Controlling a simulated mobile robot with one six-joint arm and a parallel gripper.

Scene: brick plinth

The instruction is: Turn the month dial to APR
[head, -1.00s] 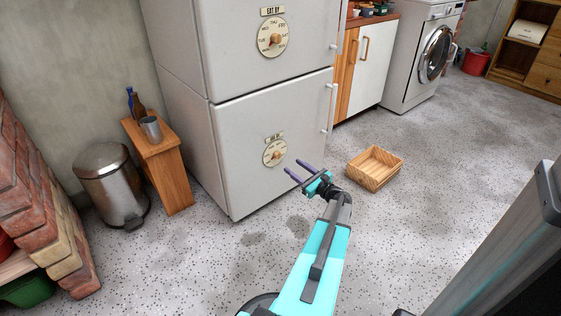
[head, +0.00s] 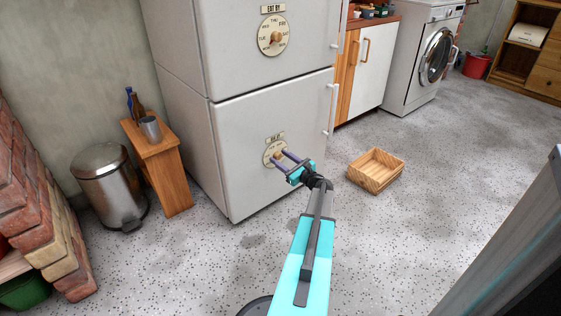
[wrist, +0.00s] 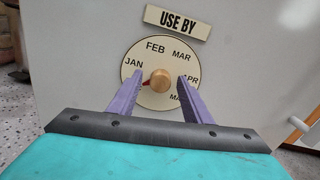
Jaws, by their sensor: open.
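The month dial (head: 268,160) is a round cream disc on the lower fridge door, under a small label plate. In the wrist view the dial (wrist: 155,99) shows JAN, FEB, MAR, APR and part of MAY, under a USE BY plate (wrist: 177,22). Its round wooden knob (wrist: 160,78) has a red pointer (wrist: 147,84) showing at its left, a little below JAN. My gripper (wrist: 160,80) is open, one purple finger on each side of the knob in the picture. The right finger partly covers APR and MAY. I see no contact with the knob. My gripper (head: 280,157) covers part of the dial in the head view.
A weekday dial (head: 273,35) is on the upper fridge door (head: 245,80). A wooden crate (head: 375,171) lies on the floor to the right. A small wooden stand (head: 160,165) and a metal bin (head: 108,185) are on the left. Floor before the fridge is clear.

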